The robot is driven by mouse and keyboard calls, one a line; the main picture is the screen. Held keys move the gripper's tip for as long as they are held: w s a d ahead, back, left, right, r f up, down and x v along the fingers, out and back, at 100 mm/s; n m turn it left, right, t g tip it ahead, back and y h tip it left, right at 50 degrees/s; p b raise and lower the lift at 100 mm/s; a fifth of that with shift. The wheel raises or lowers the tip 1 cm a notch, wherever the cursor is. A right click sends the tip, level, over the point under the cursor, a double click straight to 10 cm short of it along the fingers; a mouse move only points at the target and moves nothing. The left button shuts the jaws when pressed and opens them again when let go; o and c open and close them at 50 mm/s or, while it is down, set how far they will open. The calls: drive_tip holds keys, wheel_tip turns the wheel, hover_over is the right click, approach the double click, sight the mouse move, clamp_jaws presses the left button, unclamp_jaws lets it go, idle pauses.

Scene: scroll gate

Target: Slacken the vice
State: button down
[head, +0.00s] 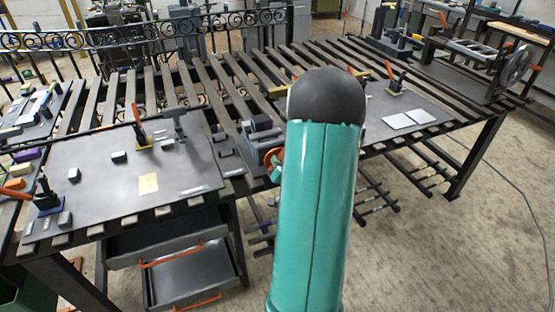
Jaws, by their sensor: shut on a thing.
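The grey vice (262,125) sits at the front edge of the slatted table, near the middle of the head view. Its orange handle (270,157) is at the front, just left of my raised teal arm. A small teal part of my gripper (277,170) shows at the handle, and the gripper is shut on it. My arm covers most of the gripper and the right side of the vice. The fingertips and the gap between the vice jaws cannot be made out.
A dark plate (105,190) with clamps and small blocks lies left of the vice. Another plate (425,120) with white sheets lies to the right. A handwheel machine (510,72) stands at the far right. Drawers (190,275) hang below; floor is clear at lower right.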

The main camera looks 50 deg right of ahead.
drive_tip(key=n, duration=0.7)
drive_tip(key=shift+r, duration=0.15)
drive_tip(key=n, duration=0.4)
drive_tip(key=shift+w, duration=0.1)
drive_tip(key=shift+n, duration=1.9)
drive_tip(key=c, duration=1.4)
unclamp_jaws()
drive_tip(key=shift+o, duration=0.2)
drive_tip(key=shift+a, duration=0.1)
drive_tip(key=shift+a, duration=0.1)
